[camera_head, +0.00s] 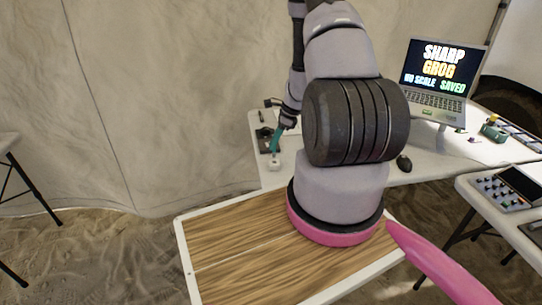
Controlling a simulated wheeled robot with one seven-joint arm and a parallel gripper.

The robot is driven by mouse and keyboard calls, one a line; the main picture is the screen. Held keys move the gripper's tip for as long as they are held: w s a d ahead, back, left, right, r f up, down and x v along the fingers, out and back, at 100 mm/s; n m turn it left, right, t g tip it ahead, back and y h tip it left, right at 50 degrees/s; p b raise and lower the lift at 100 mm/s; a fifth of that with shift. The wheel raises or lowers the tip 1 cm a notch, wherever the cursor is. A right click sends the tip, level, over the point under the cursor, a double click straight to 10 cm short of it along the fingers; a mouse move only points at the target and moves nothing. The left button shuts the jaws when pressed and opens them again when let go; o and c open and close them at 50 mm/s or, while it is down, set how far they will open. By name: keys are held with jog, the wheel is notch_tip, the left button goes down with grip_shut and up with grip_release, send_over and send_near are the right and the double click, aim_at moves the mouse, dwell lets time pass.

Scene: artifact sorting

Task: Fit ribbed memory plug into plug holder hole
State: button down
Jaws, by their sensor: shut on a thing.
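My gripper (275,151) is at the left part of the white table, with slim teal fingers pointing down. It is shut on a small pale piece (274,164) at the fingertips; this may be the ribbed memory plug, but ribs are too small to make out. A dark flat item (264,134) lies on the table just left of the fingers. I cannot tell whether it is the plug holder, and no hole shows clearly. I cannot tell whether the pale piece touches the table.
The white table (432,168) carries a laptop (440,82) reading "SHARP GROG, NO SCALE SAVED", a dark mouse (404,163) and a green device (494,129). A keypad device (507,188) stands on a side table at right. My arm hides the table's middle.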

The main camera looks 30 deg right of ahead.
aim_at(274, 151)
jog(key=shift+d+f, duration=0.1)
jog(key=shift+f, duration=2.25)
jog(key=shift+f, duration=0.15)
jog(key=c, duration=0.8)
grip_release()
jog(key=shift+c, duration=0.2)
